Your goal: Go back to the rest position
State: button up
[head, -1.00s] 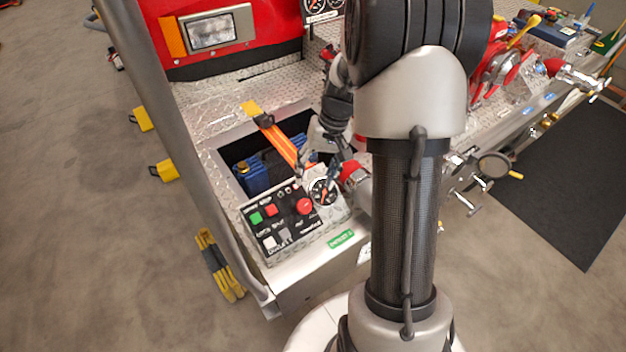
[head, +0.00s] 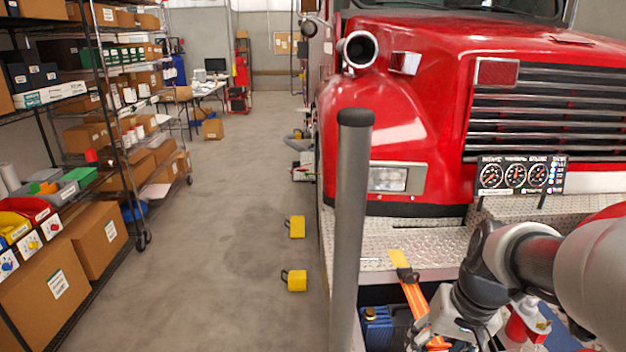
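My arm reaches in from the right edge of the head view. My gripper (head: 455,325) is at the bottom of the view, over the bumper recess near the orange strap (head: 415,302). Its fingertips are cut off or blurred against what lies behind, so I cannot tell if it is open or shut, or if it touches the strap. A blue box (head: 377,328) sits in the recess to its left. The control panel is out of view.
A grey upright post (head: 350,220) stands left of my arm. The red truck (head: 415,110) and its gauge panel (head: 520,175) are behind. Two yellow blocks (head: 296,227) lie on the floor. Shelving (head: 110,130) lines the left, with clear floor (head: 215,235) between.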

jog(key=s+a+r+n+t, duration=0.1)
jog(key=s+a+r, duration=0.1)
jog(key=s, duration=0.2)
jog(key=s+a+r+n+t, duration=0.1)
jog(key=s+a, duration=0.1)
jog(key=s, duration=0.3)
jog(key=s+a+r+n+t+h, duration=0.1)
jog(key=s+a+r, duration=0.1)
jog(key=s, duration=0.3)
jog(key=shift+a+r, duration=0.3)
jog(key=shift+a, duration=0.15)
jog(key=shift+w, duration=0.1)
dwell(2.1)
